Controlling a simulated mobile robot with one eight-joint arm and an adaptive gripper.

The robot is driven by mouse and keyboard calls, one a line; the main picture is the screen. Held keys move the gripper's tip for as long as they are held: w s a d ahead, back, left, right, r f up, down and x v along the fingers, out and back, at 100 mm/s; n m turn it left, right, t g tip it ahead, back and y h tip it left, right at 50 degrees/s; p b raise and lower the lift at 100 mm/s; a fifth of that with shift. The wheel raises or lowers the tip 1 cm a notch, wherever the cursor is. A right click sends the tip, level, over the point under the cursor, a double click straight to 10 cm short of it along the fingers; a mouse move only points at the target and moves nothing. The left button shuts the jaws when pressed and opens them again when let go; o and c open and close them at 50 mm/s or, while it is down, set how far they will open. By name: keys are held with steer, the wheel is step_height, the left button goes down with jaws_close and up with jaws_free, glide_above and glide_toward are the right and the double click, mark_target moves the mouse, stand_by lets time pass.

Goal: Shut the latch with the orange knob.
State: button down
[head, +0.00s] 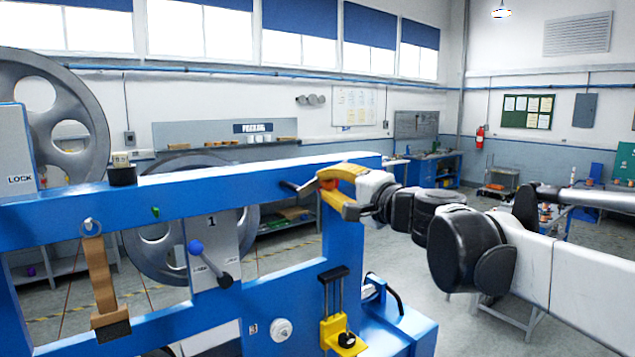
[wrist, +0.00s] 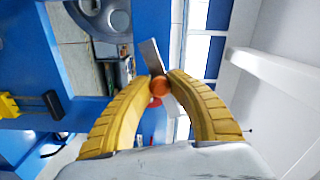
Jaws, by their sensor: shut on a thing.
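The orange knob (wrist: 159,86) sits between the fingertips of my gripper (wrist: 160,80) in the wrist view, with a yellow finger on each side. A flat grey latch lever (wrist: 152,56) extends from the knob. In the head view my gripper (head: 334,190) is at the right end of the blue frame's top beam, and the orange knob (head: 330,184) is mostly hidden by the fingers. A dark bar (head: 293,188), which seems to be the lever, sticks out left of the fingers. The latch's seat cannot be made out.

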steer(key=shift+w+d+f+m+b, duration=0.1)
steer(key=shift+f+m, duration=0.15)
steer(key=shift+m, duration=0.45)
steer(key=shift+s+a+f+m+b, duration=0.1)
steer(key=shift+f+m, duration=0.2)
steer(key=shift+m, duration=0.4)
steer(key=shift+w+d+f+m+b, duration=0.1)
steer(key=shift+f+m, duration=0.15)
steer(key=shift+m, duration=0.45)
steer(key=c, duration=1.2)
jaws_free()
steer(key=v, duration=1.2)
steer(key=shift+f, duration=0.1)
